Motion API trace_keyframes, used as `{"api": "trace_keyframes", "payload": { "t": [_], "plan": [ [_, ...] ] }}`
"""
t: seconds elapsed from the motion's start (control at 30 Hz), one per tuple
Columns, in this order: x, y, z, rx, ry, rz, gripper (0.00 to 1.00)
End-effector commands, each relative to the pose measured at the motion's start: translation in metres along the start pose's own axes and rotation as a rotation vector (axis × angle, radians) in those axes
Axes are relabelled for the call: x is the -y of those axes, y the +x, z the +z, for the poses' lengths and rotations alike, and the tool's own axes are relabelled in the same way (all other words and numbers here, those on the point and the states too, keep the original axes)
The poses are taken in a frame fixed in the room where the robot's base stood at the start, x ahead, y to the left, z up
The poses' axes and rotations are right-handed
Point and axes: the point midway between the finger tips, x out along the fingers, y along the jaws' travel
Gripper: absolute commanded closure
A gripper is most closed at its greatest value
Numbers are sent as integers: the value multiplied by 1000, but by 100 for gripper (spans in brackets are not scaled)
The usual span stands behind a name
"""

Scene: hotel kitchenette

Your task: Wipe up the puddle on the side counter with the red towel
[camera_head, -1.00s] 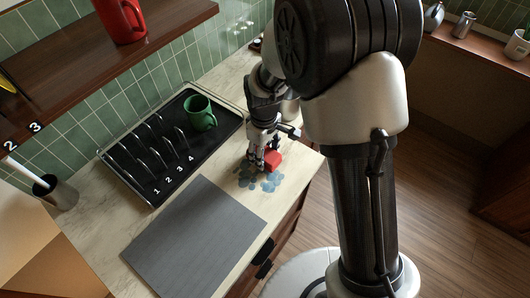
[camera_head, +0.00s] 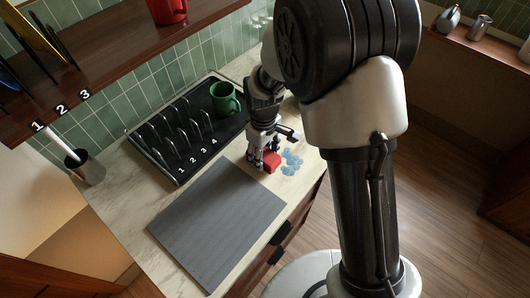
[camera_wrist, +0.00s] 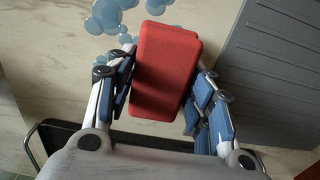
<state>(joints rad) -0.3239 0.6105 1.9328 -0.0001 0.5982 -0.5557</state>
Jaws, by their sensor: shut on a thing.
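The red towel (camera_head: 271,162) is a small folded block on the side counter (camera_head: 131,197). My gripper (camera_head: 264,163) points down and is shut on it. In the wrist view the red towel (camera_wrist: 165,70) sits between my two fingers. The puddle (camera_head: 291,163) is a cluster of blue-grey blobs just right of the towel in the head view. In the wrist view the puddle (camera_wrist: 105,14) lies beyond the towel at the top, partly hidden by it. I cannot tell whether the towel touches the counter.
A grey mat (camera_head: 217,211) lies left of and below my gripper. A black rack tray (camera_head: 172,177) with numbered slots holds a green mug (camera_head: 225,98) behind. A dark cup (camera_head: 86,167) stands at the far left. A wooden shelf (camera_head: 110,62) with a red mug (camera_head: 167,10) hangs above.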

Motion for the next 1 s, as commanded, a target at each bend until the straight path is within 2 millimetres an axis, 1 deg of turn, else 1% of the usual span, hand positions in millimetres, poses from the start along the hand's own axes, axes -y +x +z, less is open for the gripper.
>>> {"api": "trace_keyframes", "payload": {
  "t": [0.1,0.3,0.8,0.9,1.0],
  "plan": [
    [1,0,-1,0,1,0,71],
    [0,-22,-3,-1,4,1,71],
    [0,-66,-6,0,11,0,71],
    [0,-72,-6,0,12,0,71],
    [0,-73,-6,0,13,0,71]
  ]
}}
